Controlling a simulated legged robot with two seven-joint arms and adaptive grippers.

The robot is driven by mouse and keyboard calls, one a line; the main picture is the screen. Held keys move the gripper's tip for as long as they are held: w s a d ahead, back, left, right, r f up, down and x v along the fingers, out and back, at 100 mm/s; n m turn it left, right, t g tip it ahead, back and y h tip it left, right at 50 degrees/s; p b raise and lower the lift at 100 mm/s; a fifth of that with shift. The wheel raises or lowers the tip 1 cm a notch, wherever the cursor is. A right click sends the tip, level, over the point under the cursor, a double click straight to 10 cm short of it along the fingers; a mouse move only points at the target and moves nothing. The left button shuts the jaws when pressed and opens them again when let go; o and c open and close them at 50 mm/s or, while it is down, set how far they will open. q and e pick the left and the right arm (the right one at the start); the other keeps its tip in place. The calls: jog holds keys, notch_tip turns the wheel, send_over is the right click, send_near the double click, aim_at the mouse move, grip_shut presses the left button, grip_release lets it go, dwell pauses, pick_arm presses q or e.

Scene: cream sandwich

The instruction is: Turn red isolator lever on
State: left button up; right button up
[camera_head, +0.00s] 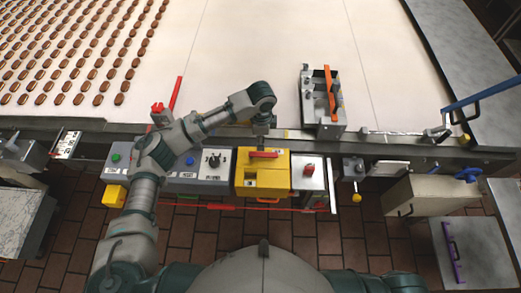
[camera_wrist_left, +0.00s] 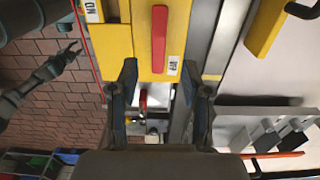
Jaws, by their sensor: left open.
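The yellow isolator box (camera_head: 262,180) stands on the front rail in the head view. Its red lever (camera_head: 263,154) lies crosswise near the top. In the left wrist view the lever (camera_wrist_left: 159,38) lies along the yellow face, its lower end beside the OFF label (camera_wrist_left: 173,65); an ON label (camera_wrist_left: 92,10) sits at the upper left. My left gripper (camera_wrist_left: 159,68) is open, its fingers on either side of the lever's lower end in that picture; contact cannot be told. The head view mostly hides this gripper. My right gripper (camera_wrist_left: 72,50) shows small over the floor, fingers apart.
A grey button panel (camera_head: 195,170) adjoins the box on the left. A red knob (camera_head: 309,169) is on its right. A metal bracket with an orange handle (camera_head: 330,95) stands behind. The pale conveyor (camera_head: 250,40) carries rows of biscuits at the far left.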

aim_at(263, 154)
pick_arm(q)
jog(key=f, duration=0.2)
jog(key=d+f, duration=0.1)
jog(key=f, duration=0.4)
jog(key=shift+s+d+f, duration=0.1)
jog(key=shift+d+f, duration=0.1)
jog(key=shift+f, duration=0.1)
jog(key=shift+a+f, duration=0.4)
jog(key=shift+a, duration=0.3)
jog(key=shift+d, duration=0.3)
grip_shut()
jog(key=shift+d, duration=0.15)
